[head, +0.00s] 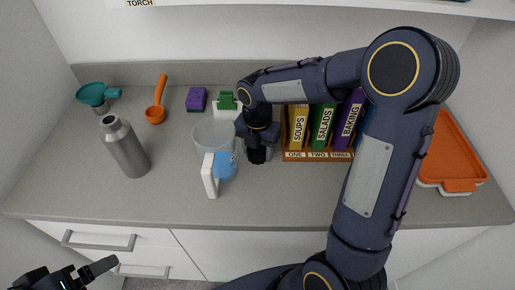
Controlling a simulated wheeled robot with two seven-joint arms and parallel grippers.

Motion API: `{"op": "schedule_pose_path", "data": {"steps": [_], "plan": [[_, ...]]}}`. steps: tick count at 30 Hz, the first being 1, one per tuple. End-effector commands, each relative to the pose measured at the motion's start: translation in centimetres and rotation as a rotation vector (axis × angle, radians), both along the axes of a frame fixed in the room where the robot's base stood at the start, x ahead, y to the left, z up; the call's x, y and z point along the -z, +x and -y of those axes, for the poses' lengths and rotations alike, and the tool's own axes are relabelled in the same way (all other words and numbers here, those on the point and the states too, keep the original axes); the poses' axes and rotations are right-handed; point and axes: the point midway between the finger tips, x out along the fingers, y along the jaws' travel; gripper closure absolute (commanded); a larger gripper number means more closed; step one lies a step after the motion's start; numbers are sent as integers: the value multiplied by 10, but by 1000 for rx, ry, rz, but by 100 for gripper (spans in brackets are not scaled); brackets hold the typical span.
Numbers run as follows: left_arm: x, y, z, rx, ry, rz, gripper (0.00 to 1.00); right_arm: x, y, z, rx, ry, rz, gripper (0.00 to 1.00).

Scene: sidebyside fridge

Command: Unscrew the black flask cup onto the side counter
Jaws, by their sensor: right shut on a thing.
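The silver flask (126,148) stands upright on the counter at the left, with a bare narrow top and no black cup on it. My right gripper (257,150) points down at the middle of the counter, right of the clear jug. It is shut on a black thing (257,156), which looks like the black flask cup, low at or just above the counter. The fingers hide much of it, and I cannot tell whether it touches the counter. My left gripper (85,275) is at the bottom left, partly cut off, away from the flask; its jaw opening is unclear.
A clear jug (208,133) with a white handle and blue part stands close left of my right gripper. A book rack (305,156) stands to its right, an orange tray (452,155) farther right. A teal funnel, orange scoop and purple sponge (196,98) lie behind.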

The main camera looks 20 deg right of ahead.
Motion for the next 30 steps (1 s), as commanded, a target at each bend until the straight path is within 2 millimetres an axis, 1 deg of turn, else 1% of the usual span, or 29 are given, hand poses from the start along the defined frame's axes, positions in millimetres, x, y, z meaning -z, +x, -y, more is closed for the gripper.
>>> {"op": "schedule_pose_path", "data": {"steps": [1, 6, 13, 17, 20, 30], "plan": [[1, 0, 0, 0, 0, 0, 9, 2, 0, 0, 0, 0, -1, 47], [1, 0, 0, 0, 0, 0, 9, 1, 0, 0, 0, 0, -1, 26], [1, 0, 0, 0, 0, 0, 9, 1, 0, 0, 0, 0, -1, 26], [-2, 0, 0, 0, 0, 0, 9, -5, 0, 0, 0, 0, 1, 26], [-2, 0, 0, 0, 0, 0, 9, -19, 1, 0, 0, 0, 4, 26], [-4, 0, 0, 0, 0, 0, 9, -91, 1, -1, 0, 0, 5, 26]]}}
